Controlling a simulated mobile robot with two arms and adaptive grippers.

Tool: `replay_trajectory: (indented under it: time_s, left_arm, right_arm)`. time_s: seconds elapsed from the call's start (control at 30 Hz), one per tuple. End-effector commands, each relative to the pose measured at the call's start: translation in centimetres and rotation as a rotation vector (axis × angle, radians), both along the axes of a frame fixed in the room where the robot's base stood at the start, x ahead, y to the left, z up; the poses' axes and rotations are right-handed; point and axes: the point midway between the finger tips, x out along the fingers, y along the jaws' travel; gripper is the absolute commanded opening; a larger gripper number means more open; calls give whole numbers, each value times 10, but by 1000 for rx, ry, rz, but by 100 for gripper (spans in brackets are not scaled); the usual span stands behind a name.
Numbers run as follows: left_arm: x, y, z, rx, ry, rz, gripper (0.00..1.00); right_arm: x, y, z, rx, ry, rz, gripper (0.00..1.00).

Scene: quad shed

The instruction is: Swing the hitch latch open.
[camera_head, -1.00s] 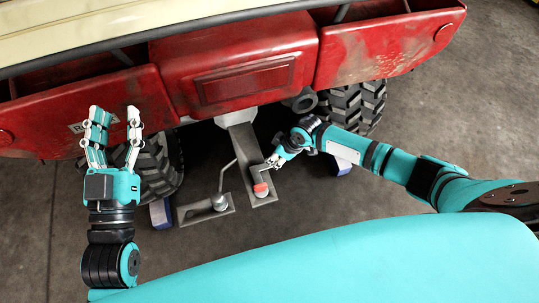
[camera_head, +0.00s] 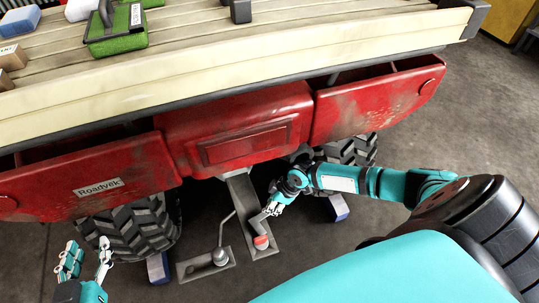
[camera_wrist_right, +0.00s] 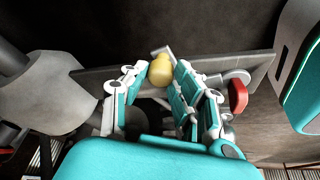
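The hitch is a grey metal bar (camera_head: 240,191) under the red rear body, with a red-tipped part (camera_head: 261,242) at its lower end. The red part also shows in the right wrist view (camera_wrist_right: 238,95). A thin bent lever and a grey ball (camera_head: 220,256) sit to its left on a lower plate. My right gripper (camera_head: 273,208) is at the bar, just above the red tip. In the right wrist view its fingers stand either side of a yellow knob (camera_wrist_right: 160,72); whether they grip it is unclear. My left gripper (camera_head: 86,260) is open and empty, at lower left.
The red rear body (camera_head: 240,140) overhangs the hitch, with tyres (camera_head: 130,230) on both sides. Blue-and-white blocks (camera_head: 338,207) stand on the floor by the tyres. Floor at right is clear.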

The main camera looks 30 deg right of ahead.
Motion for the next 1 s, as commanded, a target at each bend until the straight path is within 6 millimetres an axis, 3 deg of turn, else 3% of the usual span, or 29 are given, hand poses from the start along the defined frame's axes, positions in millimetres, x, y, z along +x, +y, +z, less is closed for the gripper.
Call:
replay_trajectory:
  time_s: [0.17, 0.57, 0.73, 0.9, 1.0]
  left_arm:
    - [0, 0, 0, 0, -1, 0, 40]
    - [0, 0, 0, -1, -2, -1, 40]
    - [0, 0, 0, -1, -2, -1, 40]
    - [0, 0, 0, -1, -2, -1, 40]
    - [0, 0, 0, -1, -2, -1, 40]
  right_arm:
    - [0, 1, 0, 1, 1, 0, 48]
    - [1, -1, 2, -1, -2, -1, 48]
    - [-3, -6, 16, -2, -3, 1, 48]
    - [-15, -16, 50, -3, -1, 4, 48]
    - [-36, -37, 45, -5, 8, 0, 48]
